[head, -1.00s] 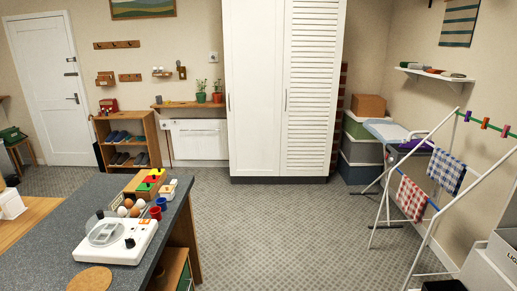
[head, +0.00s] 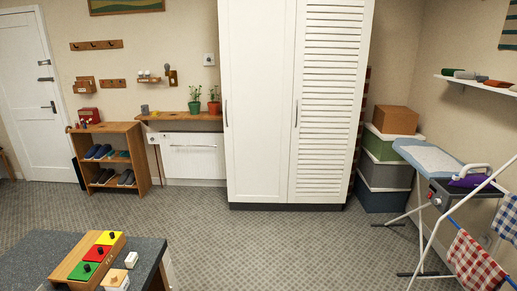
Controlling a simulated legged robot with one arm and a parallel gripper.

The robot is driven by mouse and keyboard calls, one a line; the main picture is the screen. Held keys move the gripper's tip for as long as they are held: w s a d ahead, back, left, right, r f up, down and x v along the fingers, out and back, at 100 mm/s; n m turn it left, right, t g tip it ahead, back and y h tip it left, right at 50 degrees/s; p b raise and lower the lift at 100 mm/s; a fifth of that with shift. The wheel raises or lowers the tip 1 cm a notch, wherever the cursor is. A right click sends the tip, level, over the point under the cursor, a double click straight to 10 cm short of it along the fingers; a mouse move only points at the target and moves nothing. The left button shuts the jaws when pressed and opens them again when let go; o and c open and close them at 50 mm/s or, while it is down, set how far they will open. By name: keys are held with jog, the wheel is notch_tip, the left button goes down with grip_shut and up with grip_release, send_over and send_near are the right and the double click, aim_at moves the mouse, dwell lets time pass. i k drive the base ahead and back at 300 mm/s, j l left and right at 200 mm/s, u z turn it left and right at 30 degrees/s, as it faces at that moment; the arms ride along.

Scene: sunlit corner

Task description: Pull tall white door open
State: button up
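A tall white cabinet stands against the back wall in the head view. Its left door (head: 258,105) is a plain white panel with a dark vertical handle (head: 226,113) near its left edge. Its right door (head: 326,105) is white and louvred, with a dark handle (head: 297,113) near its left edge. Both doors look shut. A white panelled room door (head: 28,100) with a dark lever handle (head: 50,107) is at the far left and also looks shut. My gripper is not in view.
A dark counter (head: 40,245) with a coloured block toy (head: 92,258) fills the lower left. An ironing board (head: 428,160) and a drying rack (head: 445,232) stand at right. Stacked boxes (head: 386,172) are right of the cabinet. Carpet (head: 270,245) before the cabinet is clear.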

aim_at(257, 37)
jog(key=i, duration=1.75)
jog(key=i+u, duration=0.25)
jog(key=i, duration=0.35)
jog(key=i+u, duration=0.25)
jog(key=i, duration=0.35)
jog(key=i+l+u, duration=0.25)
jog(key=i, duration=0.35)
jog(key=j, duration=0.1)
